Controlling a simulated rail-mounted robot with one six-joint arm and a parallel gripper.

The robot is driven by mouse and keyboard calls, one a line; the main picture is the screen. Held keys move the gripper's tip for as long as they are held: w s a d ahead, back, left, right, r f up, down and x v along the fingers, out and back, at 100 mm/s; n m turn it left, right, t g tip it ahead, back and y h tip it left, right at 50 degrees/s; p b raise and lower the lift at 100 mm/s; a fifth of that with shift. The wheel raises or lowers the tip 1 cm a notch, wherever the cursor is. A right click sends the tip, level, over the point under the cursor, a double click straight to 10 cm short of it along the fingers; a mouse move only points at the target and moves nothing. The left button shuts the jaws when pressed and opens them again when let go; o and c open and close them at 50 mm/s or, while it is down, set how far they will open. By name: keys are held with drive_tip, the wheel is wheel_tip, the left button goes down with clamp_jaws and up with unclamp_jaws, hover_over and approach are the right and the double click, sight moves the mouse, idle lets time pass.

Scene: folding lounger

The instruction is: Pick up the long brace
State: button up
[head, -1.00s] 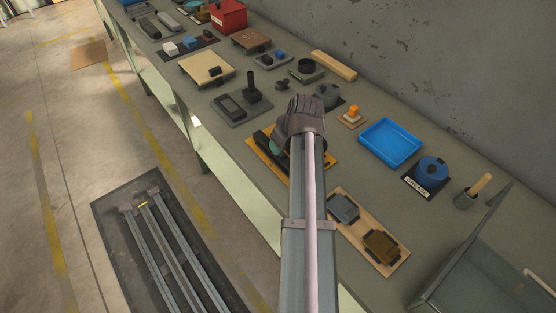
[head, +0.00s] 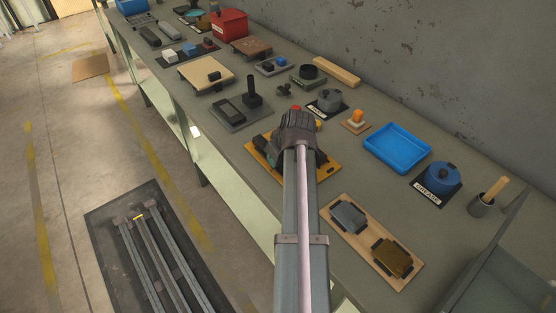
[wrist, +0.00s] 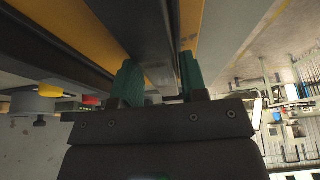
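My gripper (head: 284,147) is over the yellow-orange board (head: 325,172) on the workbench, pointing down; the arm and wrist hide much of it in the head view. In the wrist view its two green fingers (wrist: 158,80) stand apart, on either side of a long dark grey bar (wrist: 135,28), which looks like the long brace. I cannot see clear contact between the fingers and the bar. The yellow-orange board (wrist: 60,32) shows behind the bar, which appears to be still low over it or on it.
A red and a yellow knob stand just behind my gripper. A grey round pot (head: 329,99), blue tray (head: 397,147), grease tin (head: 441,178) and wooden board with two parts (head: 338,228) are near. A dark floor mat (head: 103,228) holds several long rails.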

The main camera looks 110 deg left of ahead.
drive_tip(key=c, duration=0.7)
drive_tip(key=shift+o, duration=0.2)
drive_tip(key=shift+r, duration=0.1)
wheel_tip(320, 180, up, 10)
drive_tip(key=p, duration=1)
